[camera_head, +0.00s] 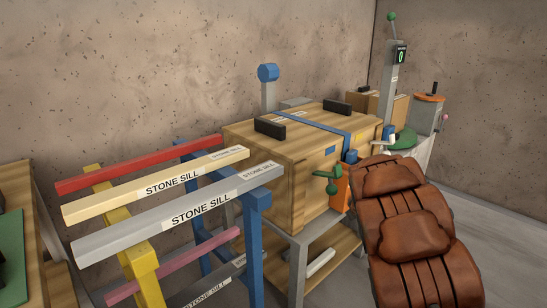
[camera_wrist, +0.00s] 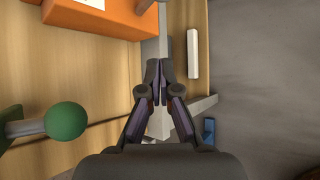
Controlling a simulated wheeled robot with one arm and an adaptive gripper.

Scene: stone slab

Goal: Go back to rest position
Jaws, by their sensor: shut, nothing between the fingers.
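My gripper (camera_wrist: 158,68) shows in the wrist view, with its two dark fingers closed together and nothing between them. It points down past the edge of a wooden bench, over a grey metal frame part (camera_wrist: 160,122). In the head view my brown padded arm (camera_head: 410,230) stretches up from the lower right and ends near the bench's right side. The gripper itself is hidden there behind the arm.
A wooden crate (camera_head: 270,165) with a blue strap stands on the bench. A green knob (camera_head: 332,188) and an orange block (camera_head: 341,193) are close to my arm; the green knob also shows in the wrist view (camera_wrist: 66,120). Bars labelled stone sill (camera_head: 180,213) lie on a rack at left. Floor is clear at right.

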